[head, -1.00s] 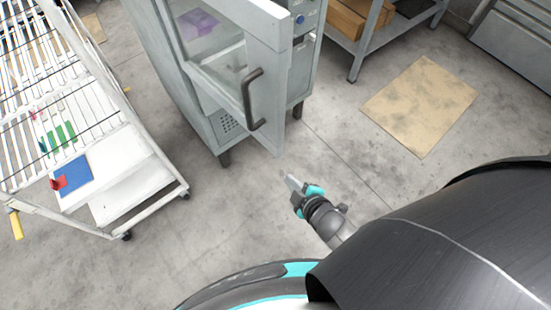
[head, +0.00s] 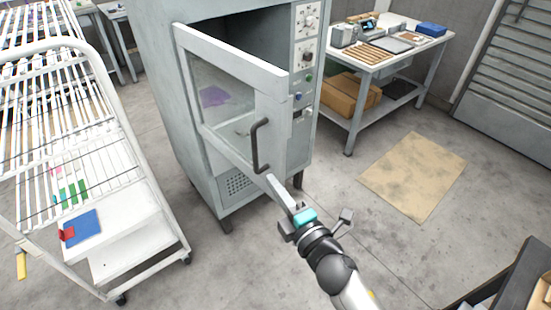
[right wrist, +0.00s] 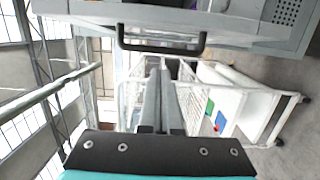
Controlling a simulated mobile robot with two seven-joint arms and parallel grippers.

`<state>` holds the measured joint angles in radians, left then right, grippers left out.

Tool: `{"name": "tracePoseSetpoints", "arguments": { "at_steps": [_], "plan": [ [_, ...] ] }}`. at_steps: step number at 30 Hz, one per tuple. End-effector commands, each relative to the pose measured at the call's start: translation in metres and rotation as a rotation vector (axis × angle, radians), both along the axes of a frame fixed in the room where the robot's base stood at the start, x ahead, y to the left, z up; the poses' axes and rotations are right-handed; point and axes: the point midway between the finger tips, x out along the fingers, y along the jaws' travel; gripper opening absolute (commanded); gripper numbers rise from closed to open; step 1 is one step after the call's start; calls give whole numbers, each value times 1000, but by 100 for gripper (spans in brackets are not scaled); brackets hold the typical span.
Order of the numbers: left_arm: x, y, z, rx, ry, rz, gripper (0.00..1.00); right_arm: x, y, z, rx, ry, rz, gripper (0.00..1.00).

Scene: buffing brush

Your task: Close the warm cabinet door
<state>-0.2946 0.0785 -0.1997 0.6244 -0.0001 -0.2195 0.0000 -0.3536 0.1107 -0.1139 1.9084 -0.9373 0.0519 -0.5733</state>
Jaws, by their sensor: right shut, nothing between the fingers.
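The warm cabinet (head: 165,90) is a tall grey unit in the head view with a dark opening. Its door (head: 210,55), a pale frame with a glass pane, stands ajar, swung out toward me. A dark bar handle (head: 256,147) is on the door's free side; the handle also shows at the top of the right wrist view (right wrist: 160,45). My right gripper (head: 282,194) is shut and empty, just below and to the right of the handle in the head view. I cannot tell whether it touches the door. My left gripper is not in view.
A white wheeled rack (head: 130,190) stands at the left, with coloured pieces on it. A grey workbench (head: 385,62) with boxes is at the back right. A tan mat (head: 413,175) lies on the floor. The floor before the cabinet is open.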

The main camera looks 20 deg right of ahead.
Motion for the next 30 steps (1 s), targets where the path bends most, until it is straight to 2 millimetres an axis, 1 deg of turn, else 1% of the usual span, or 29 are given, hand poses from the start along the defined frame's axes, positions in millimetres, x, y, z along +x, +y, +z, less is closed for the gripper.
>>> {"name": "tracePoseSetpoints", "arguments": {
  "at_steps": [1,12,16,21,30],
  "plan": [
    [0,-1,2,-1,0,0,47,9,2,2,0,-2,1,0],
    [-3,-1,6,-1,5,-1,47,63,12,1,2,-1,0,0],
    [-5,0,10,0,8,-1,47,71,-10,1,-2,2,-2,0],
    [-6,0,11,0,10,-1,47,76,-22,0,2,1,0,0],
    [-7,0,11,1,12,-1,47,77,-25,0,3,2,-1,0]
  ]
}}
